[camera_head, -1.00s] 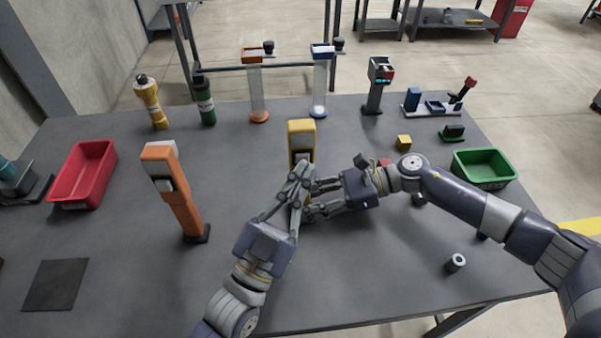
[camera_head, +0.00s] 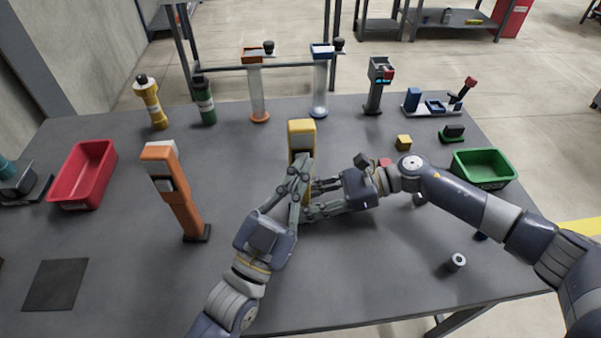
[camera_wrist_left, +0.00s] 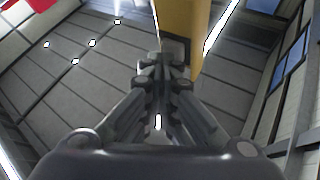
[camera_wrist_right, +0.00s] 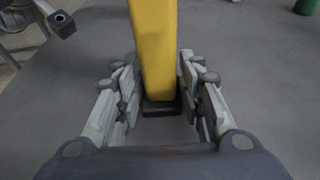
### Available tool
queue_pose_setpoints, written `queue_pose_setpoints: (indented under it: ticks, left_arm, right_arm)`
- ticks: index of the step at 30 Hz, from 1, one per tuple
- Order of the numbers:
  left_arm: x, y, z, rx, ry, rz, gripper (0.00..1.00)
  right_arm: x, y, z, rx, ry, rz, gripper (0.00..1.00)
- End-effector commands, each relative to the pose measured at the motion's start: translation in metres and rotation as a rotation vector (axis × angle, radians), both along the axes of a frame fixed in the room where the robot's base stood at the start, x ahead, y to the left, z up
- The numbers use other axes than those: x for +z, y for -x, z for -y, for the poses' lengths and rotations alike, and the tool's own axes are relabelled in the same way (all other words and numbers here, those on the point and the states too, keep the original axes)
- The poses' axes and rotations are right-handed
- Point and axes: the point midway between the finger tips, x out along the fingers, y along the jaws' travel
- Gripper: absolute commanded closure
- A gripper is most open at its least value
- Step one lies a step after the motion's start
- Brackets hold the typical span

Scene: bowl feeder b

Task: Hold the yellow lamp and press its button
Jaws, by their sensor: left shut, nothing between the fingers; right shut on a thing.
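The yellow lamp (camera_head: 301,130) stands upright in the middle of the table, its lower part mostly hidden by my grippers. My right gripper (camera_head: 312,200) comes from the right and is shut around its lower body. In the right wrist view the yellow body (camera_wrist_right: 156,45) stands between the fingers of the right gripper (camera_wrist_right: 160,95), above a dark base. My left gripper (camera_head: 303,170) is shut and empty at the lamp's front. In the left wrist view the left fingertips (camera_wrist_left: 164,70) are together by a dark grey patch on the yellow body (camera_wrist_left: 188,25). The button itself cannot be made out.
An orange lamp (camera_head: 178,200) stands to the left, with a red bin (camera_head: 83,175) beyond it. A green bin (camera_head: 484,168) and a small yellow block (camera_head: 404,142) are at the right. Bottles and clear tubes line the back. The front middle of the table is clear.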

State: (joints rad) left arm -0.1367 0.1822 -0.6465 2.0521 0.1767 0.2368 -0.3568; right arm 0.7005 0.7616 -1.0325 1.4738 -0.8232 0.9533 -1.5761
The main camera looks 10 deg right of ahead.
Motion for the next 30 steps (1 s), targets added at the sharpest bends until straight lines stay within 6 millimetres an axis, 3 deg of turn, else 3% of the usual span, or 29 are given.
queue_pose_setpoints:
  ticks: [11,30]
  left_arm:
    - [0.000,-0.003,0.000,0.000,-0.001,-0.001,1.00]
    - [0.000,0.013,0.000,0.000,0.000,0.000,1.00]
  right_arm:
    - [0.000,0.000,0.000,0.001,0.001,0.001,1.00]
    - [0.000,0.000,0.000,0.001,0.000,0.000,1.00]
